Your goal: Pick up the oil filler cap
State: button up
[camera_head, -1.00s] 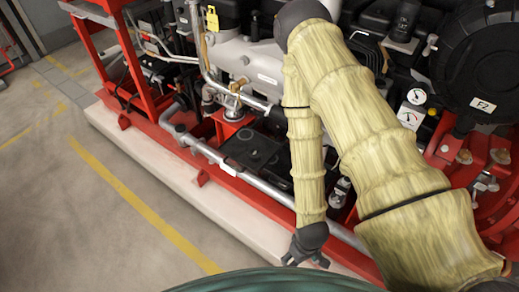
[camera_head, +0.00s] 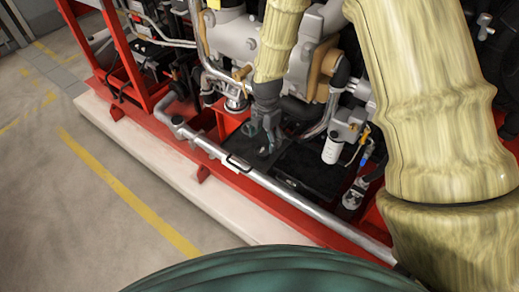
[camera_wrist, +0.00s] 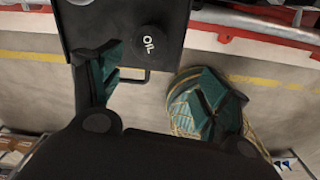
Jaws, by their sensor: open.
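The oil filler cap (camera_wrist: 149,42) is round and black with white "OIL" lettering. In the wrist view it sits on top of a black box (camera_wrist: 95,22). My gripper (camera_wrist: 161,62) is open, with its two green fingers apart and nothing between them. The cap lies just beyond the fingertips, above the gap between them, and looks apart from both. In the head view my gripper (camera_head: 268,146) is over the black box (camera_head: 236,150) at the pump's lower front; I cannot make out the cap there.
A silver pipe (camera_head: 290,197) and a red frame rail (camera_head: 224,175) run along the front of the box. A thin black handle (camera_head: 238,163) stands at the box edge. Engine parts and a white canister (camera_head: 331,149) crowd behind and to the right. Open floor (camera_head: 60,220) lies left.

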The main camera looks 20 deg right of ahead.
jog(key=w+r+n, duration=0.1)
jog(key=w, duration=0.1)
send_over(262, 151)
jog(key=shift+d+f+p, duration=0.2)
jog(key=shift+f+p, duration=0.15)
jog(key=shift+f, duration=1.85)
jog(key=shift+w+a+f+p, duration=0.1)
jog(key=shift+f+p, duration=0.35)
jog(key=shift+f, duration=1)
jog(key=shift+a+f+p, duration=0.1)
jog(key=shift+f+p, duration=0.35)
jog(key=shift+f, duration=0.95)
jog(key=c, duration=1.2)
jog(key=shift+r, duration=0.15)
